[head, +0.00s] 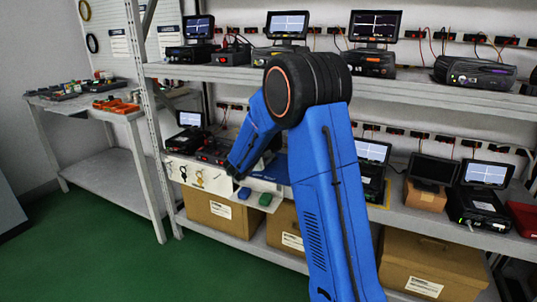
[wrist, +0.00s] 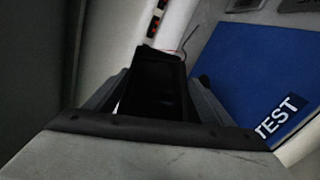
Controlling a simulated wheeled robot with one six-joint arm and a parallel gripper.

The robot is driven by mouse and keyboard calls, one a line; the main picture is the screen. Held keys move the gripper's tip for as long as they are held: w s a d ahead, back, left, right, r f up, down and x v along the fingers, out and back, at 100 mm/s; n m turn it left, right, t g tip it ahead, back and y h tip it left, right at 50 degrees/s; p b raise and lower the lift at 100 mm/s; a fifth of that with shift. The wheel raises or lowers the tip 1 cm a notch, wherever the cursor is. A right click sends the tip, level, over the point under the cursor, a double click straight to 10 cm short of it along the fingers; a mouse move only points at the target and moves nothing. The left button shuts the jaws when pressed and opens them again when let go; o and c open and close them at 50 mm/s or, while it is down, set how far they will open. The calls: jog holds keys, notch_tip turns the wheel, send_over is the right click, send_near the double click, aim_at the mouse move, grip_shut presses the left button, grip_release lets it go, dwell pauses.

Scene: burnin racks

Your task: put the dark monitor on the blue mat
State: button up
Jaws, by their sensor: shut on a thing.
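My gripper (wrist: 155,100) is shut on a black, box-like thing (wrist: 155,82). Its far end shows between the fingers, and I cannot tell from its shape whether it is a monitor. The blue mat (wrist: 262,75), marked TEST, lies to the right of my gripper in the wrist view, apart from the held thing. In the head view part of the blue mat (head: 275,168) shows on the lower shelf beside my arm, which hides the gripper's fingers and the held thing. A monitor with a dark screen (head: 432,168) stands on a small cardboard box at the right.
Several units with lit screens stand on the upper shelf (head: 430,94) and on the lower one. A red device (head: 215,152) and a white panel with hanging keys (head: 195,177) are left of my arm. Cardboard boxes (head: 222,214) fill the space below. Green floor is free in front.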

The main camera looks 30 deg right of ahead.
jog(key=shift+f, duration=1.75)
jog(key=shift+f, duration=0.1)
jog(key=o, duration=1.5)
